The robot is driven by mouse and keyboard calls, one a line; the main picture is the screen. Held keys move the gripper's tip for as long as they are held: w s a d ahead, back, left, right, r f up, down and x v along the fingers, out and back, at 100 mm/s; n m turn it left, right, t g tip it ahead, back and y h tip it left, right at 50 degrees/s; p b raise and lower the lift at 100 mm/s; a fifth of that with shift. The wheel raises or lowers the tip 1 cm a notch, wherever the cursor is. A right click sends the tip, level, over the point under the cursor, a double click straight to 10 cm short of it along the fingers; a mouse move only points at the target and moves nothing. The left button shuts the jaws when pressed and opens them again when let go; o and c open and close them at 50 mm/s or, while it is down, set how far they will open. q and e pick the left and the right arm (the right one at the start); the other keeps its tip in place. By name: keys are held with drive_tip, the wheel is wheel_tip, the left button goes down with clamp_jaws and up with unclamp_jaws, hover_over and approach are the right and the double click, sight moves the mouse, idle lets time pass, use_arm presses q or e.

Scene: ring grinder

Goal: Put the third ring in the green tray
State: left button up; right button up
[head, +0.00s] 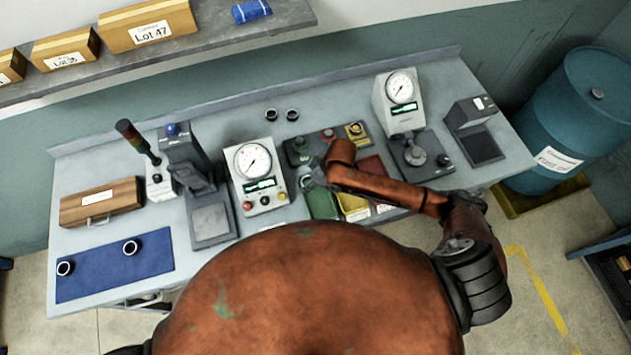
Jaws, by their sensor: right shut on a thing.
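The green tray (324,206) lies at the front middle of the bench, left of a yellow tray (354,206). My right arm reaches in from the right across the trays. Its gripper (312,179) is at the back left edge of the green tray, shut on a small pale ring (305,181). The arm hides part of the trays, and I cannot tell whether the ring touches the green tray. Two rings lie on the blue mat (98,275) at the left: one ring (65,268) and another ring (131,247). My left gripper is out of view.
A gauge box (259,177) stands just left of the green tray. A red tray (372,168) is partly behind my arm. Two dark rings (271,114) sit at the back. A dial device (415,157) stands at right. A wooden case (101,203) is at left.

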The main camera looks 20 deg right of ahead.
drive_tip(key=d+f, duration=0.1)
drive_tip(key=w+f, duration=0.1)
drive_tip(key=shift+w+d+f, duration=0.2)
drive_tip(key=shift+d+f, duration=0.1)
drive_tip(key=shift+d, duration=0.1)
drive_tip(key=shift+w+d+f+p, duration=0.1)
drive_tip(key=shift+d+f+p, duration=0.05)
drive_tip(key=shift+f, duration=0.8)
drive_tip(key=shift+w+d+f+p, duration=0.1)
drive_tip(key=shift+f+p, duration=0.05)
drive_tip(key=shift+f, duration=0.75)
drive_tip(key=shift+s, duration=0.1)
drive_tip(key=o, duration=1.1)
drive_tip(key=shift+f, duration=0.1)
drive_tip(key=shift+c, duration=0.2)
drive_tip(key=v, duration=1.2)
drive_tip(key=shift+b, duration=0.4)
